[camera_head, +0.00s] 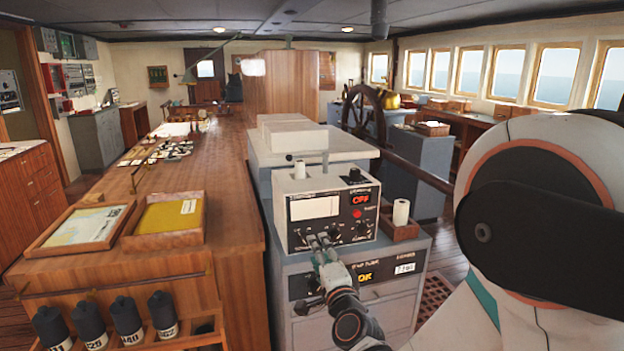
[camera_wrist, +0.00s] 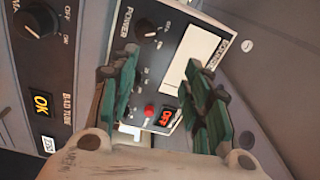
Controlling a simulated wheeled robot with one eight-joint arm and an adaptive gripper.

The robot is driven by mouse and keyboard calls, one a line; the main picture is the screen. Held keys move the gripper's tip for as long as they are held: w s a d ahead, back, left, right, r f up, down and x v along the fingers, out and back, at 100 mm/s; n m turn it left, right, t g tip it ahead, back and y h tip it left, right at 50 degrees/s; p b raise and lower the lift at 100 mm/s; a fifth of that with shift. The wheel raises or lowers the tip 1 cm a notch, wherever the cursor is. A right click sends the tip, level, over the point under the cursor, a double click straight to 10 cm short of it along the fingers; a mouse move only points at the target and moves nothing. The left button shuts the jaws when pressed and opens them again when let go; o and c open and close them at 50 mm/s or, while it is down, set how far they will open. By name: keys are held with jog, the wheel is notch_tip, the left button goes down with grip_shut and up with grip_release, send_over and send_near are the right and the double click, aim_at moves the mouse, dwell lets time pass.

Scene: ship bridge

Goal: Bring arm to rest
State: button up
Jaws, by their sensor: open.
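My gripper (camera_head: 319,241) is low in the middle of the head view, in front of the lower face of a white instrument box (camera_head: 296,194). In the wrist view my gripper (camera_wrist: 163,92) has its two green fingers spread apart, with nothing held between them. Between the fingers the box face shows a red button (camera_wrist: 149,110), a red OFF display (camera_wrist: 166,118), a pale screen (camera_wrist: 188,78) and a black knob (camera_wrist: 149,32). Whether the fingertips touch the panel, I cannot tell. My arm reaches up from the bottom of the head view.
Below the box, a grey cabinet (camera_head: 306,312) has a yellow OK display (camera_head: 364,278). A wooden counter (camera_head: 220,215) with trays (camera_head: 172,216) and dark bottles (camera_head: 163,315) stands left. A white roll (camera_head: 401,213) stands right of the box. A ship's wheel (camera_head: 362,105) is behind.

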jog(key=s+d+r+n+g, duration=0.2)
jog(key=s+d+r+n, duration=0.2)
jog(key=s+d+r, duration=0.3)
jog(key=s+d+f+n+g+h, duration=0.1)
jog(key=s+d+f+n+g, duration=0.2)
jog(key=s, duration=0.5)
jog(key=s+d+f+n+g+h, duration=0.2)
jog(key=s+d+f+n, duration=0.1)
jog(key=s, duration=0.5)
jog(key=s+d+f+n+g+h, duration=0.1)
jog(key=s+d+f+n+g, duration=0.2)
jog(key=s+d, duration=0.2)
jog(key=s, duration=0.3)
jog(key=shift+n+g+b, duration=0.3)
jog(key=shift+d, duration=0.1)
